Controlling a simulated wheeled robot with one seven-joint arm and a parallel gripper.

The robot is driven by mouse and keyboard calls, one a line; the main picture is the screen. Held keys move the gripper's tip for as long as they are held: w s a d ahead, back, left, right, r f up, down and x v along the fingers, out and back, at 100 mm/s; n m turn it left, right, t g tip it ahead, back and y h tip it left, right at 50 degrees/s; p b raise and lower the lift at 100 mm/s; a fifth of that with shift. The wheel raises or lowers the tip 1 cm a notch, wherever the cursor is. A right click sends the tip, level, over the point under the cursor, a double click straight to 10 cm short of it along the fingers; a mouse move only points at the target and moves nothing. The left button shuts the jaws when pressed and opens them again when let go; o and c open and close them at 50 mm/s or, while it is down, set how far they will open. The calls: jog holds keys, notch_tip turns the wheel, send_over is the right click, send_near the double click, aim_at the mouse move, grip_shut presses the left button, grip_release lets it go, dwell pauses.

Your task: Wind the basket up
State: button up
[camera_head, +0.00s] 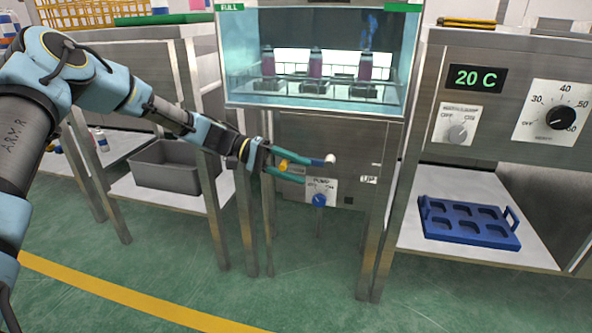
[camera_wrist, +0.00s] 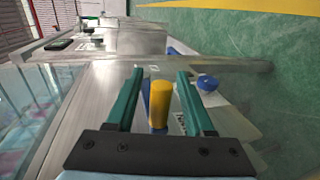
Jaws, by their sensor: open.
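A glass-fronted tank (camera_head: 319,101) of water holds a wire basket (camera_head: 283,70) with several dark purple aerosol cans (camera_head: 315,66) in it. The basket sits low in the tank. On the metal panel below is a crank with a yellow handle (camera_head: 284,164), a blue arm and a pale hub (camera_head: 331,158). My gripper (camera_head: 310,170) is open at the crank. In the wrist view the yellow handle (camera_wrist: 160,103) stands between the two teal fingers of my gripper (camera_wrist: 160,72), with visible gaps on both sides. The blue crank arm is mostly hidden behind the handle.
A blue pump knob (camera_head: 319,200) sits just below the crank; it also shows in the wrist view (camera_wrist: 207,83). A grey bin (camera_head: 165,175) is on the left shelf. A blue tray (camera_head: 467,222) is on the right shelf, beneath a "20 C" control panel (camera_head: 475,78). Metal legs flank the tank.

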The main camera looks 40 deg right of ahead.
grip_shut()
dwell(1.3)
